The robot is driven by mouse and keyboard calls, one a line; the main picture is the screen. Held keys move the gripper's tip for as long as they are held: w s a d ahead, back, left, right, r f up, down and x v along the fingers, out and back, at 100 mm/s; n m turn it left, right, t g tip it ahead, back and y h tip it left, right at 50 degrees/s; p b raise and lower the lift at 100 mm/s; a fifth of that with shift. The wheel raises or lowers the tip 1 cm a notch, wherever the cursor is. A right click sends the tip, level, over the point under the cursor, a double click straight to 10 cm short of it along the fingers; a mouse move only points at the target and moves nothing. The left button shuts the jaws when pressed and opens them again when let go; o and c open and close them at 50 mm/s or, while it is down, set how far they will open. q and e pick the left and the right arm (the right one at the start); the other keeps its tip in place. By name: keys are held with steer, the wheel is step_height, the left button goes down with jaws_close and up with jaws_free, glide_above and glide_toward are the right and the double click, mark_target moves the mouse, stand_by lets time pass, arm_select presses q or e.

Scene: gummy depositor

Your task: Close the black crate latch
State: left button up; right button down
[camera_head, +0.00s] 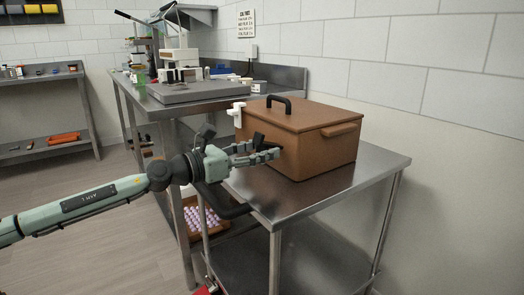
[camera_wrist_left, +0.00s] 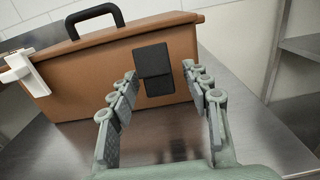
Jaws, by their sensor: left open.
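The crate (camera_head: 310,140) is a brown lidded box on a steel cart, with its lid down; it also fills the back of the left wrist view (camera_wrist_left: 90,88). Its black latch (camera_wrist_left: 153,62) is on the front face, an upper block over a smaller lower piece. In the head view the latch (camera_head: 258,139) seems to stand out from the crate, partly behind my fingers. My left gripper (camera_head: 266,153) is open in front of it. In the left wrist view the latch shows between the two fingertips (camera_wrist_left: 160,75); contact cannot be told. My right gripper is not seen.
A white clip-like part (camera_head: 237,113) sits at the crate's left corner. The steel cart top (camera_head: 375,163) is bare right of and before the crate. A steel bench (camera_head: 200,101) with a press and small items stands behind. A wall is on the right.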

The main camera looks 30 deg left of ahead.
arm_select(q)
steer(key=shift+w, duration=0.3)
jaws_close()
stand_by(0.4)
